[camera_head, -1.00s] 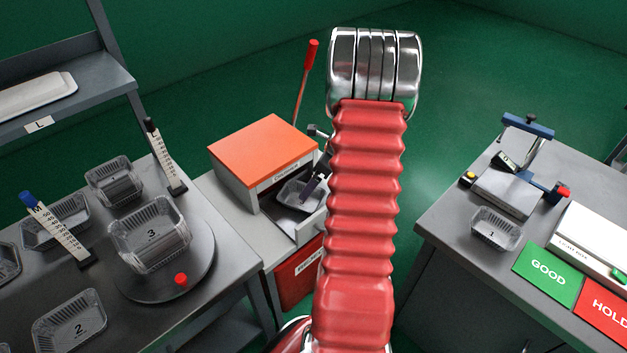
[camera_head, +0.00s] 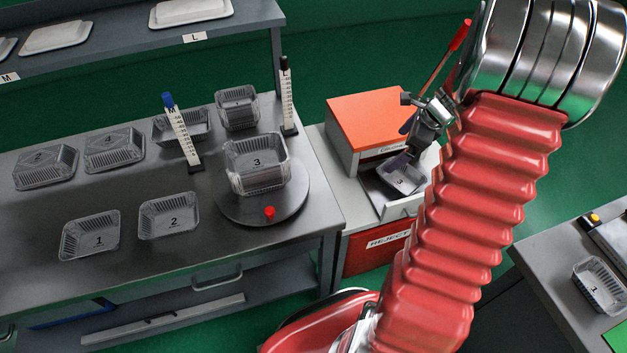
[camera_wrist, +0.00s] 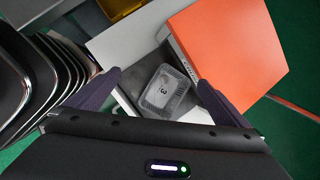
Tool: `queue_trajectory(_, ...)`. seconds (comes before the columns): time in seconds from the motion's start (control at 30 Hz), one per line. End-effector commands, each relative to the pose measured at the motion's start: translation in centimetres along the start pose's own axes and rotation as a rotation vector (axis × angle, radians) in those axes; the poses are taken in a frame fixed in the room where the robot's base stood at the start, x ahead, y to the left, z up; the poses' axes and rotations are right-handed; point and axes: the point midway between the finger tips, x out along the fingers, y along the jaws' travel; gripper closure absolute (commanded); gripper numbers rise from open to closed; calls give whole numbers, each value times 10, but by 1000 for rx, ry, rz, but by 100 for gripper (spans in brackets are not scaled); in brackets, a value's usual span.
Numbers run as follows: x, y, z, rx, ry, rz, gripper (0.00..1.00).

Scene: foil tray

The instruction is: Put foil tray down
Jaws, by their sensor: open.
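A clear tray marked 3 (camera_head: 403,177) sits in the pulled-out drawer (camera_head: 400,208) of the orange-topped machine (camera_head: 372,116). In the wrist view the tray (camera_wrist: 163,91) lies flat, between the two dark fingers in the picture. My gripper (camera_head: 414,150) is over the drawer, open, with its fingers spread apart; it also shows in the wrist view (camera_wrist: 159,80). No finger is seen closed on the tray. The gripper and arm cover part of the tray and the drawer's right side in the head view.
A red lever (camera_head: 460,36) rises behind the machine, near my arm. A red reject bin (camera_head: 375,250) is below the drawer. Left, a grey table (camera_head: 135,195) holds several clear trays and a turntable (camera_head: 240,208) bearing another tray marked 3. A bench (camera_head: 560,262) stands right.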

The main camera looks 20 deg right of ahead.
Motion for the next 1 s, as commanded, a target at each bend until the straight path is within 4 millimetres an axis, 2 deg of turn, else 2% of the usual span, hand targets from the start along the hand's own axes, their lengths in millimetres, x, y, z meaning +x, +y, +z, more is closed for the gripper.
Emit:
queue_trajectory(0.03, -10, 7, 19, -84, 2, -1, 0)
queue_trajectory(0.2, -37, 36, 67, -355, 13, 5, 0)
queue_trajectory(0.5, -82, 96, 134, -827, 33, 6, 0)
queue_trajectory(0.7, -109, 141, 165, -1137, 49, 3, 0)
queue_trajectory(1.0, -146, 209, 191, -1592, 80, -14, 0)
